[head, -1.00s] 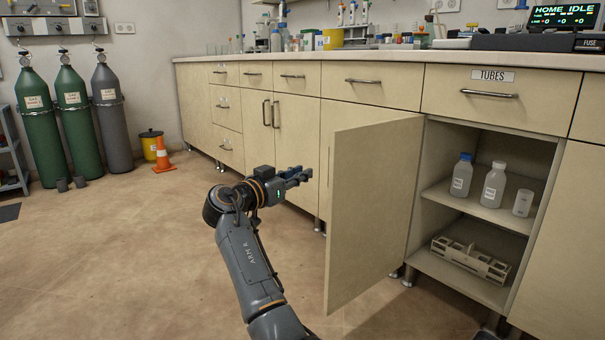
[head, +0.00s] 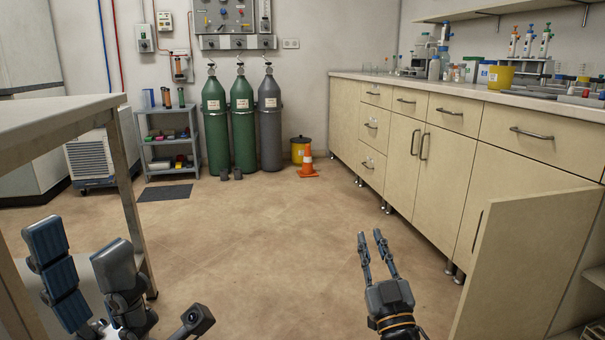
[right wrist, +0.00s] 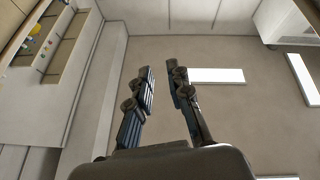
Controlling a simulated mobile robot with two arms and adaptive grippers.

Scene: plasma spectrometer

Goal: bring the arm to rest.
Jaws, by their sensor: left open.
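My right gripper (head: 370,235) is at the lower middle right of the head view, left of the open cabinet door and above the floor. Its two fingers are apart with nothing between them. In the right wrist view the same gripper (right wrist: 159,70) has its fingers spread and empty, with the ceiling behind them. My left gripper (head: 78,240) is at the lower left of the head view, close to the camera beside the table. Its fingers are apart, and no object shows between them. Most of both arms is out of view.
The open cabinet door (head: 525,265) juts out at the lower right. A white-topped table (head: 60,118) with metal legs stands at the left. Gas cylinders (head: 243,125), an orange cone (head: 307,166) and a shelf rack (head: 167,145) stand at the back. The middle floor (head: 250,240) is clear.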

